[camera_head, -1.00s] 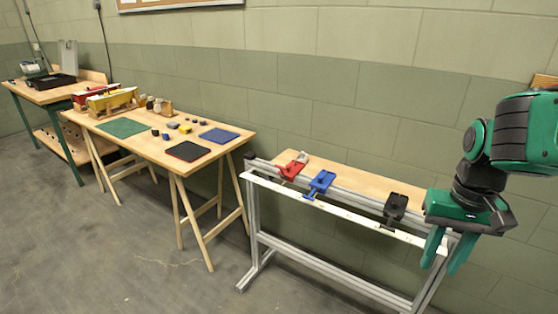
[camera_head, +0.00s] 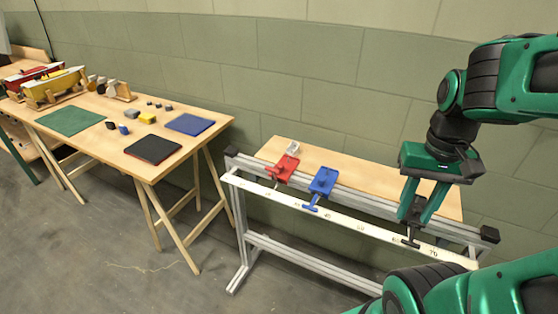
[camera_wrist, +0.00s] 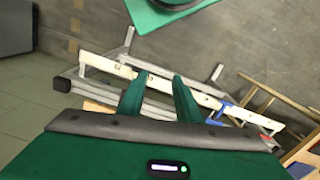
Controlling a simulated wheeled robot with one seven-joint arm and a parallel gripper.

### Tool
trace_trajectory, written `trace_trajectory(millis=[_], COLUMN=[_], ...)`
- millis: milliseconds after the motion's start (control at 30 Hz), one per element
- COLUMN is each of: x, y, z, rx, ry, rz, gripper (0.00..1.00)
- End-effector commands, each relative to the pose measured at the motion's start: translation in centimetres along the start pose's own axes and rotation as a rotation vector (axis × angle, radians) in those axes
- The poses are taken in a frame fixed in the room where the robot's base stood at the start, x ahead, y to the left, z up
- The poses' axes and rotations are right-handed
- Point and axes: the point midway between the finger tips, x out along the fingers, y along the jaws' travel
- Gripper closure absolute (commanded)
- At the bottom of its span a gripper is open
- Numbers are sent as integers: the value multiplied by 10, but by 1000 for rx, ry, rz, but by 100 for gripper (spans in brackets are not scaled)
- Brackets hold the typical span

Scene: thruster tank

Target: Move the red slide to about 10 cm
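The red slide (camera_head: 284,168) sits at the left part of the rail (camera_head: 370,192), in front of the wooden board. The fingers are apart in the wrist view (camera_wrist: 160,88), with nothing seen held. The black slide is mostly hidden behind my gripper; its handle (camera_head: 411,243) shows below the fingers.
A wooden table (camera_head: 105,103) at left carries a green mat (camera_head: 70,121), a dark red-edged mat (camera_head: 153,149), a blue mat (camera_head: 189,124) and several small blocks. A black end cap (camera_head: 489,234) closes the rail's right end. Bare floor separates table and rail stand.

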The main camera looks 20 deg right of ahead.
Motion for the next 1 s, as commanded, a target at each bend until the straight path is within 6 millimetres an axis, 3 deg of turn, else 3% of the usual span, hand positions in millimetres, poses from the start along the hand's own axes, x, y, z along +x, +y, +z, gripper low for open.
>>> trace_trajectory(millis=[167, 267, 333, 467, 633, 800, 900, 1000], x=[-6, -9, -12, -14, -11, -3, 0, 3], y=[3, -10, -27, -84, -183, -267, -298, -314], z=[4, -18, -45, -100, -155, -178, -182, -184], rx=[-13, -53, -102, -222, -381, -494, -531, -550], ry=[21, 51, 87, 175, 288, 362, 387, 399], rz=[-3, 9, 19, 24, -11, -64, -89, -102], gripper=[62, 62, 62, 62, 62, 62, 62, 62])
